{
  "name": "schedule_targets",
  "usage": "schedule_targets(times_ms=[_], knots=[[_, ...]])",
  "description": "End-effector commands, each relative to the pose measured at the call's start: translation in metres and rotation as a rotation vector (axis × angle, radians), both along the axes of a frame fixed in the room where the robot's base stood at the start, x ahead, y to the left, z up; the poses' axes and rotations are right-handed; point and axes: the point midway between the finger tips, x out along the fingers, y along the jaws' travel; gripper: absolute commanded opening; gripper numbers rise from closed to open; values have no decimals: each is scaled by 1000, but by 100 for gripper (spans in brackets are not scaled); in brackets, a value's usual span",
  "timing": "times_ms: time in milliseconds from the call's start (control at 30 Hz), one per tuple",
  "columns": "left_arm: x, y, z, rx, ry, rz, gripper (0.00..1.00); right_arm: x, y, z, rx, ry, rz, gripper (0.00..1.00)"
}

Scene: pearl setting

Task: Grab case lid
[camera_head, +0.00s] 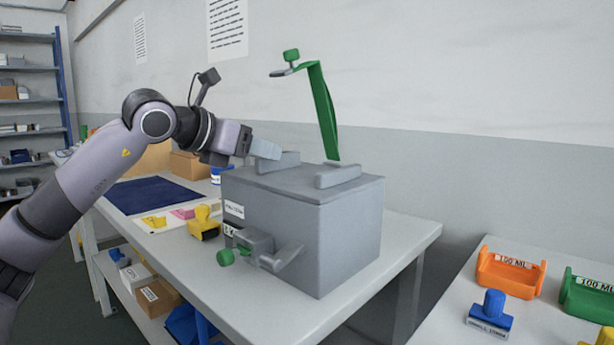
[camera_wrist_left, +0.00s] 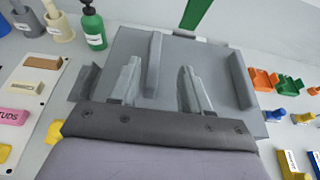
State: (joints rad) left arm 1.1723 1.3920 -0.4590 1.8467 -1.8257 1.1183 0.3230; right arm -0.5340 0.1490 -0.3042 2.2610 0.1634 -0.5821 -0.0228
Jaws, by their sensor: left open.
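The grey case (camera_head: 345,240) stands on the white table, with its lid (camera_head: 300,187) on top. The lid carries two raised parallel ridges, a left ridge (camera_head: 278,163) and a right ridge (camera_head: 338,174). My left gripper (camera_head: 268,151) is open, over the left part of the lid beside the left ridge. In the left wrist view, my left gripper (camera_wrist_left: 159,68) points at the lid (camera_wrist_left: 210,60), and one ridge (camera_wrist_left: 153,62) appears between its two fingers. Whether the fingers touch the lid I cannot tell. My right gripper is not in view.
A green arm (camera_head: 324,110) rises behind the case. A grey latch with a green knob (camera_head: 225,257) juts from its front. Orange (camera_head: 510,272) and green holders stand on the right table.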

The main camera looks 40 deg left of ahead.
Motion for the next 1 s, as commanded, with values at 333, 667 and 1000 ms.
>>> schedule_targets(times_ms=[333,667,1000], knots=[[40,4,-13,-3,-1,-2,47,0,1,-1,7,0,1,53],[59,3,-20,1,0,0,47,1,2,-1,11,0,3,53],[59,3,-20,0,0,-1,0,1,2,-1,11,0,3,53]])
